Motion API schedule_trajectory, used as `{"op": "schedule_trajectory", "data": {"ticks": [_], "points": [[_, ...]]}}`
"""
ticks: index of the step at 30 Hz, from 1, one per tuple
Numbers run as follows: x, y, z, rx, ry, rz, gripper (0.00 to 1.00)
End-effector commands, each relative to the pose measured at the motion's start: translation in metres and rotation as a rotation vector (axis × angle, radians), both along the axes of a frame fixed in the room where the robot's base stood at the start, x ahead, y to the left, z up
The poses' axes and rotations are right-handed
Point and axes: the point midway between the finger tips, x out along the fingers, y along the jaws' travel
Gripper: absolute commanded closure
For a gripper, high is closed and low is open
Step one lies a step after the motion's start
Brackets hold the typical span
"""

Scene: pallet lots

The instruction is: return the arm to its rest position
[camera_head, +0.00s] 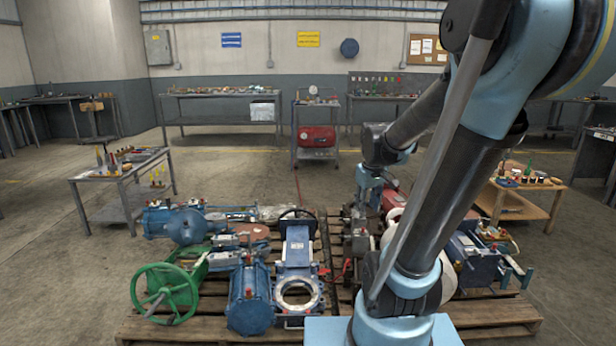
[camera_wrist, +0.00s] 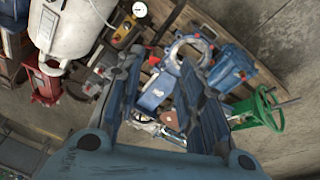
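My light-blue arm crosses the right side of the head view, bent at the elbow. My gripper (camera_head: 368,203) hangs over the loaded pallets, right of the blue gate valve (camera_head: 297,250). In the wrist view my gripper (camera_wrist: 162,68) shows two dark ribbed fingers spread apart. Nothing is held between them. Behind the gap lie the gate valve (camera_wrist: 187,52) and other pallet parts. My arm hides part of the right-hand pallet in the head view.
A green handwheel valve (camera_head: 165,292) and blue cylinder (camera_head: 249,300) stand on the left wooden pallet (camera_head: 160,328). A white tank (camera_wrist: 75,25) is near the gripper. Side tables stand left (camera_head: 125,177) and right (camera_head: 520,200). Open floor surrounds the pallets.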

Motion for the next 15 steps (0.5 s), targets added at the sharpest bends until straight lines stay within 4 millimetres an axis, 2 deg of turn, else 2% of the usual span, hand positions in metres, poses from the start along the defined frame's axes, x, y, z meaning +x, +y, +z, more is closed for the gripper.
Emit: {"op": "schedule_trajectory", "data": {"ticks": [1, 3, 15], "points": [[-0.015, 0.0, -0.002, 0.007, 0.003, -0.021, 0.65], [-0.032, 0.0, -0.004, 0.017, 0.009, -0.054, 0.65], [-0.123, 0.0, -0.033, 0.071, 0.04, -0.241, 0.65]]}}
